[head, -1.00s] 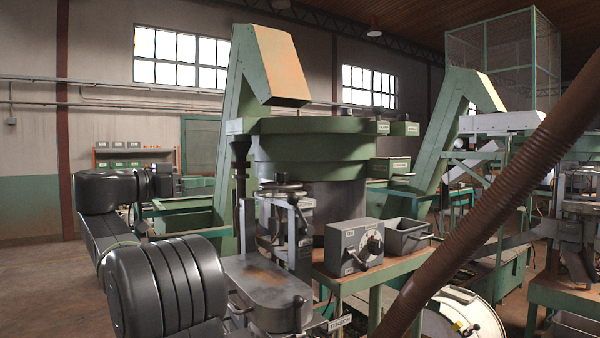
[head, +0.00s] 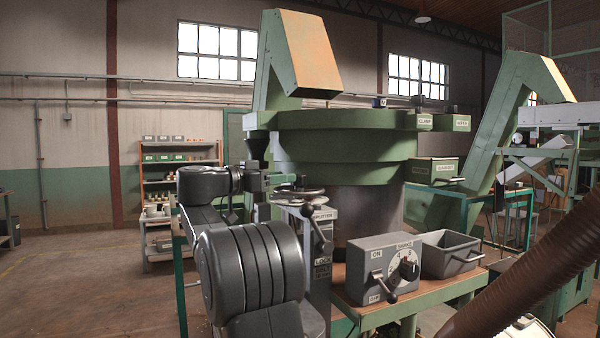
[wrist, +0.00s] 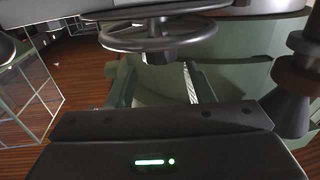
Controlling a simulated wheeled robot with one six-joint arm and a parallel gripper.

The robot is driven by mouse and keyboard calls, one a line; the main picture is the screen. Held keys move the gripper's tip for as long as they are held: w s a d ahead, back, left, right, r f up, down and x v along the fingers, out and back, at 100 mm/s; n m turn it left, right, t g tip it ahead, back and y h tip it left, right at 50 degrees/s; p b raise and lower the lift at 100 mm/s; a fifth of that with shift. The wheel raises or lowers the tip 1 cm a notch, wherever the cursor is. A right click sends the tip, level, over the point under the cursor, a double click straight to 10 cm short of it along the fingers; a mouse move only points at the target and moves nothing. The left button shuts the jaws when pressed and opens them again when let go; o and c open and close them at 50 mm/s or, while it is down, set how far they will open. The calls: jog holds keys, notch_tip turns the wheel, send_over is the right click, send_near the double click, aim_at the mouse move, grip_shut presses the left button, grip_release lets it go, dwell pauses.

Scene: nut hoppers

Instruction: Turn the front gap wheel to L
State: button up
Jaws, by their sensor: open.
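A dark spoked handwheel (head: 300,193) sits on top of the post labelled SPLITTER in the head view. In the wrist view the handwheel (wrist: 158,35) lies across the upper middle, with its hub facing my gripper. My gripper (wrist: 163,76) is open, its two fingers apart and nothing seen between them. In the head view my gripper (head: 288,181) is beside the wheel, close to its far side; contact cannot be told. The L mark and any pointer on the wheel are not readable. A black lever (head: 321,238) hangs on the post.
A grey switch box (head: 385,268) with a dial and lever stands on the bench, beside a grey bin (head: 450,254). The large green hopper bowl (head: 345,145) rises behind the wheel. A brown hose (head: 535,285) crosses the lower right. Open floor lies at left.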

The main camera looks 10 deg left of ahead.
aim_at(299, 175)
jog(key=p+x, duration=0.1)
jog(key=x, duration=0.5)
jog(key=shift+c, duration=0.2)
jog(key=c, duration=0.7)
